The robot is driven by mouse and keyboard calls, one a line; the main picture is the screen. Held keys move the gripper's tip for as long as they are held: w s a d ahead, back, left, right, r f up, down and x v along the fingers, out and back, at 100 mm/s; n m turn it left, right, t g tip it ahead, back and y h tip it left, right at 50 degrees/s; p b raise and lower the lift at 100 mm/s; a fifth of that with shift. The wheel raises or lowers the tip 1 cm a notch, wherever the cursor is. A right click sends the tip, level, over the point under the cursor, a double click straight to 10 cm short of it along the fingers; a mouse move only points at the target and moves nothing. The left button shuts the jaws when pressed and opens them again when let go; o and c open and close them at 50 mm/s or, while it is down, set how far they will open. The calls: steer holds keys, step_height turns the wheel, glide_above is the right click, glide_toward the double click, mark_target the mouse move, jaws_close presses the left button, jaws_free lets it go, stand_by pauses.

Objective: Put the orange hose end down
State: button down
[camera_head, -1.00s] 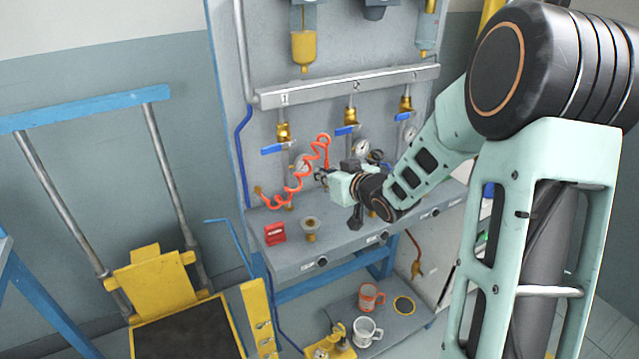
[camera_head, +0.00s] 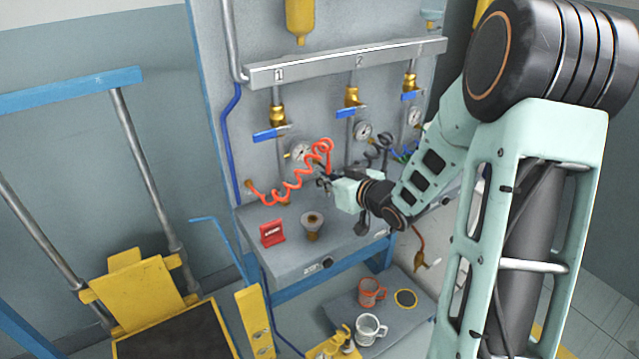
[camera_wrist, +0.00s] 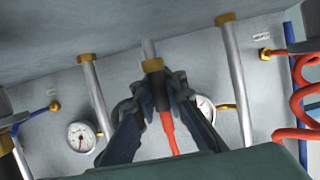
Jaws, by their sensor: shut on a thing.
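My gripper (camera_wrist: 158,92) is shut on the orange hose end (camera_wrist: 154,66) in the wrist view. The end has a brass tip and a black collar, with orange hose (camera_wrist: 168,132) running back between the fingers. In the head view my gripper (camera_head: 323,183) is above the grey bench (camera_head: 285,258), in front of the panel. The coiled orange hose (camera_head: 290,187) runs from a brass fitting on the panel at left, rises in a loop and comes down to my gripper. The held end itself is too small to make out in the head view.
A small red sign (camera_head: 271,233) and a grey-topped brass cup-like fitting (camera_head: 312,226) stand on the bench. Gauges and blue-handled valves (camera_head: 270,133) line the panel. Mugs (camera_head: 370,328) stand on a lower shelf. A yellow cart (camera_head: 140,300) is at left.

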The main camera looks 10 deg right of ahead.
steer(key=shift+f, duration=0.5)
steer(key=shift+r, duration=0.1)
steer(key=shift+f+b, duration=0.35)
steer(key=shift+f, duration=0.1)
steer(key=c, duration=2)
jaws_free()
steer(key=shift+r, duration=0.1)
steer(key=shift+o, duration=0.2)
steer(key=shift+r, duration=0.1)
